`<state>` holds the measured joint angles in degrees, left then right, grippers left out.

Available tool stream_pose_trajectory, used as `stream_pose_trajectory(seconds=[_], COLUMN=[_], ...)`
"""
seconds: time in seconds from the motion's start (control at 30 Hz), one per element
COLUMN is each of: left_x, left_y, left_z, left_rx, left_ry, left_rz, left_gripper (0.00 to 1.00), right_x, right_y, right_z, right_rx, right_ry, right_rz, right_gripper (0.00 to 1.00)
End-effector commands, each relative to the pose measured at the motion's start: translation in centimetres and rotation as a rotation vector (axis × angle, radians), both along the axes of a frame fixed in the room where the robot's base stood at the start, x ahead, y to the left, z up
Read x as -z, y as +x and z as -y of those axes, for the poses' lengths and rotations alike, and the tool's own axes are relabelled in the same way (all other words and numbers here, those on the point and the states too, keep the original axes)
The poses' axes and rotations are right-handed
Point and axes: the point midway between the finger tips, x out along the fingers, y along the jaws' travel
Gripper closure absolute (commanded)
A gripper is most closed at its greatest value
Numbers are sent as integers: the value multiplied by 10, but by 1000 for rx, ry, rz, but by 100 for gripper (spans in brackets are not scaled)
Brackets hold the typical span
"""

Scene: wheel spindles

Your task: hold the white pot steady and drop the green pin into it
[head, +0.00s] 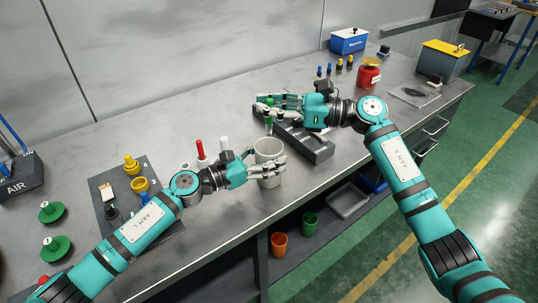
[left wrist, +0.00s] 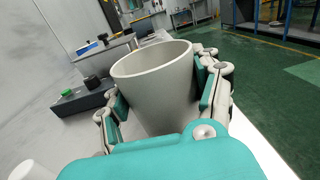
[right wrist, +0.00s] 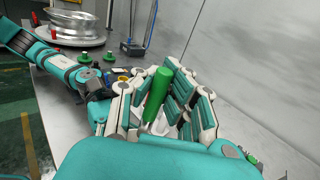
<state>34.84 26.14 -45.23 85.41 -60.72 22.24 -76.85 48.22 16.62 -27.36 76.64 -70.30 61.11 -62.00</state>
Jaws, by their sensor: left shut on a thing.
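The white pot (head: 268,151) stands upright near the front edge of the bench. My left gripper (head: 268,171) is shut on the pot, its fingers on both sides. In the left wrist view the pot (left wrist: 155,88) fills the space between the fingers and its mouth is open. The green pin (right wrist: 157,95) is upright between the fingers of my right gripper (right wrist: 160,108); whether they press on it is unclear. In the head view the pin (head: 269,128) shows partly below those fingers, over the far end of the dark slotted tray (head: 318,152).
A red pin (head: 199,149) and a white pin (head: 224,144) stand left of the pot. A dark board with yellow parts (head: 110,215) lies further left. A red canister (head: 369,76) and a blue box (head: 348,41) stand at the back right.

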Motion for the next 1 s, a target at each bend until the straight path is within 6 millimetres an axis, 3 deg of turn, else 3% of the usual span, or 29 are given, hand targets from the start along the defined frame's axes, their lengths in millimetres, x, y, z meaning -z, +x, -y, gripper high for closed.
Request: stream_pose_trajectory(seconds=[0.5,0.9,1.0], left_x=[1,1,1], left_y=[0,0,0], left_z=[0,0,0], left_rx=[1,1,1], left_ry=[0,0,0], left_rz=[-1,-1,-1], left_gripper=[67,67,67], right_x=[36,42,42], right_y=[0,0,0], right_z=[0,0,0], right_rx=[-1,-1,-1], right_ry=[1,1,1], right_rz=[-2,-1,-1], right_gripper=[100,100,88])
